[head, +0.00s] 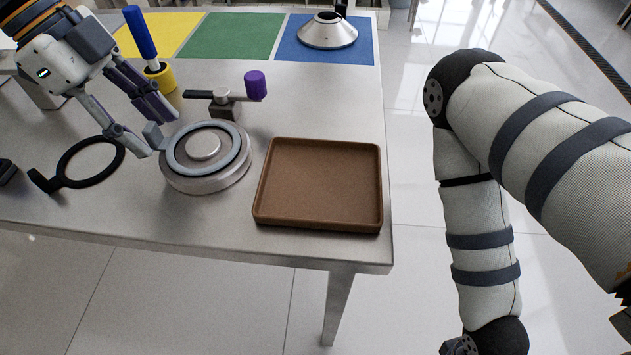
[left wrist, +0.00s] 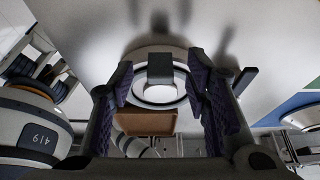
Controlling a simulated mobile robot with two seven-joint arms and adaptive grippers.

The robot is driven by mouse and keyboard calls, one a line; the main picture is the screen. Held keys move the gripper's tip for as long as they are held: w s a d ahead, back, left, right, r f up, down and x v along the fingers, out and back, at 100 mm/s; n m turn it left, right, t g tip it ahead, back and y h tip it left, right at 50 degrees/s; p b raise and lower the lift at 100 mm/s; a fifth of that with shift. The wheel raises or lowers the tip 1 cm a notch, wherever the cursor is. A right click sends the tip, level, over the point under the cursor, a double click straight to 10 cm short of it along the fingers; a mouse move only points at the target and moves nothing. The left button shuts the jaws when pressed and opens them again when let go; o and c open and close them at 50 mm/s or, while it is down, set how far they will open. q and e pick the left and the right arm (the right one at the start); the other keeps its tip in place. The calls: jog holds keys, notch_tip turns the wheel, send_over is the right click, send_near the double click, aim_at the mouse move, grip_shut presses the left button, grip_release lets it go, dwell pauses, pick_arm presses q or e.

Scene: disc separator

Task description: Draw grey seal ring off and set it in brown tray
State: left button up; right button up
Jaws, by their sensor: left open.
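The grey seal ring (head: 236,160) lies flat on top of the round metal separator base (head: 205,184), with a small upright tab (head: 153,136) at its left side. My left gripper (head: 157,134) is open at that tab, one finger on either side of it. In the left wrist view the tab (left wrist: 160,68) stands between the two purple-padded fingers (left wrist: 162,88), with gaps beside it. The brown tray (head: 320,185) is empty, right of the base; it also shows in the left wrist view (left wrist: 145,122). My right gripper is out of view.
A black clamp ring (head: 64,166) lies left of the base. Behind stand a purple-knobbed lever (head: 255,86) and a blue-handled tool (head: 139,32) in a yellow holder (head: 161,78). A metal cone (head: 328,33) sits on the blue mat (head: 360,45). Table beside the tray is clear.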

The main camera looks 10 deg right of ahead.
pick_arm(q)
grip_shut()
jog(key=shift+r+p, duration=0.7)
jog(key=shift+r, duration=2.3)
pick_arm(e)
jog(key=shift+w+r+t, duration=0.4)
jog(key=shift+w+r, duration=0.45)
